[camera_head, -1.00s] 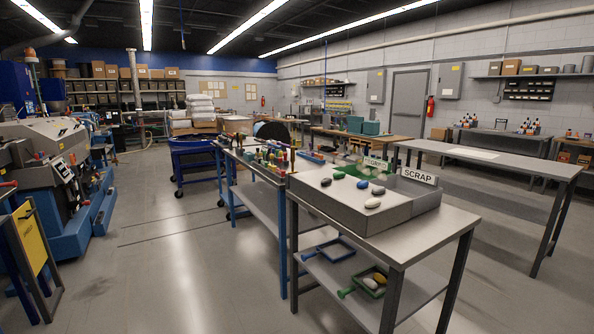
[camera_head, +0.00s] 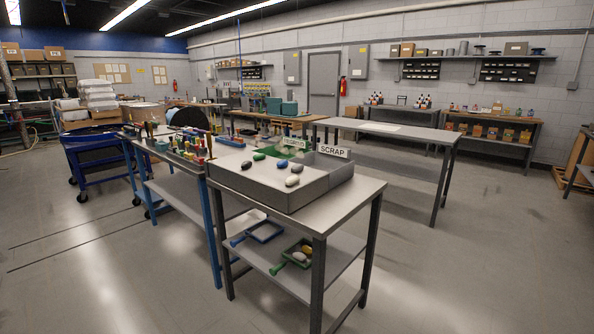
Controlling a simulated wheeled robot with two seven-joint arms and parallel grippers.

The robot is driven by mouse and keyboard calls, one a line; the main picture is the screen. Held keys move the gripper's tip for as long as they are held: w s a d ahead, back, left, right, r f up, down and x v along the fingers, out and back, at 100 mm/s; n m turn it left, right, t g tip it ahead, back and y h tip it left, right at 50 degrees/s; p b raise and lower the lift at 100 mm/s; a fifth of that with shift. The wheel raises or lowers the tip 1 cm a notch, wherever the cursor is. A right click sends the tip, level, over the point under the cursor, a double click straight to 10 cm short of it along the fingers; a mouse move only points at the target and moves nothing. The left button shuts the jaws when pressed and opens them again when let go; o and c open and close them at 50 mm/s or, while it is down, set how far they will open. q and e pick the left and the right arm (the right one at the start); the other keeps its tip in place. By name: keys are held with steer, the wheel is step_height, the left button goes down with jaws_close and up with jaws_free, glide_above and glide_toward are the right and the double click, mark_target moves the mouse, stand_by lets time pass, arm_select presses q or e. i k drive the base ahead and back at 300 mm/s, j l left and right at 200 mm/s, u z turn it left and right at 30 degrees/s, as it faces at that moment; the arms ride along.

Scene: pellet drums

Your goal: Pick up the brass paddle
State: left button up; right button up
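I cannot pick out a brass paddle for sure. Several small coloured items (camera_head: 188,150), some standing upright, crowd the top of a blue-legged workbench (camera_head: 165,185) left of centre. They are too small to tell apart, and a paddle among them could be hidden. A blue-handled tray-like tool (camera_head: 258,233) and a green-handled one (camera_head: 290,258) holding pale lumps lie on the lower shelf of the grey table. Neither of my grippers is in view.
The grey table (camera_head: 345,192) carries a sorting tray (camera_head: 270,190) with several lumps and a SCRAP sign (camera_head: 333,151). A long empty table (camera_head: 385,130) stands behind it. A blue cart (camera_head: 95,165) is at the left. The floor in front and right is clear.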

mark_target(209, 135)
steer(key=i+j+z, duration=0.5)
steer(key=i+j, duration=0.7)
steer(key=j, duration=0.1)
